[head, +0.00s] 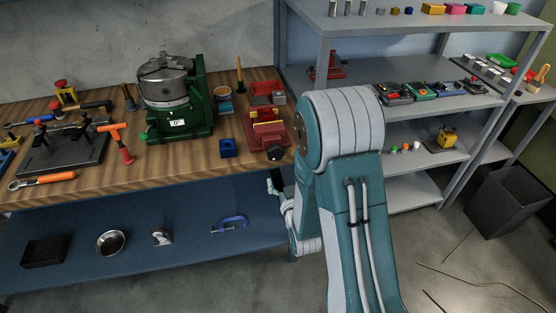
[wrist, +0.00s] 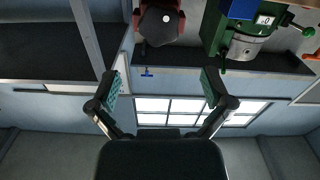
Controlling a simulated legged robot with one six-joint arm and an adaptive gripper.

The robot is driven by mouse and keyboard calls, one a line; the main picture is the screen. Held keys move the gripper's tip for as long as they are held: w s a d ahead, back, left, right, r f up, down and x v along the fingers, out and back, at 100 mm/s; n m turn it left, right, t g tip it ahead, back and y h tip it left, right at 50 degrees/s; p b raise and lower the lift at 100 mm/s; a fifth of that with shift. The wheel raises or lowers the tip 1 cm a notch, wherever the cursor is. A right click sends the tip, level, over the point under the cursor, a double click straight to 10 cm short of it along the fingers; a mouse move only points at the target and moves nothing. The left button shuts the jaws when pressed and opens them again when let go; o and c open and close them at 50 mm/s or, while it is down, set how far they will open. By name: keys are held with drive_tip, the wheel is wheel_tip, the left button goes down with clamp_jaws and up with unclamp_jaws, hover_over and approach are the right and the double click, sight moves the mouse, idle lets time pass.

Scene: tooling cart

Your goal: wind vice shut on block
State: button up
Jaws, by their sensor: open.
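The red vice (head: 280,133) stands near the right front of the wooden bench, with a dark round knob (head: 275,152) on its front. A yellow block (head: 265,114) shows at its jaws; I cannot tell whether they touch it. In the wrist view the vice (wrist: 178,27) is at the top, its dark knob (wrist: 158,24) facing the camera. My gripper (wrist: 162,88) is open and empty, its two fingers wide apart, short of the knob. In the head view my gripper (head: 273,186) is below the bench's front edge, partly hidden by my arm.
A grey shelf unit (head: 410,72) is at the right. A blue clamp (head: 232,224) lies on the lower shelf.

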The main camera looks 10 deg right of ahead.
sight(276, 154)
drive_tip(key=w, duration=1.1)
drive_tip(key=shift+s, duration=0.1)
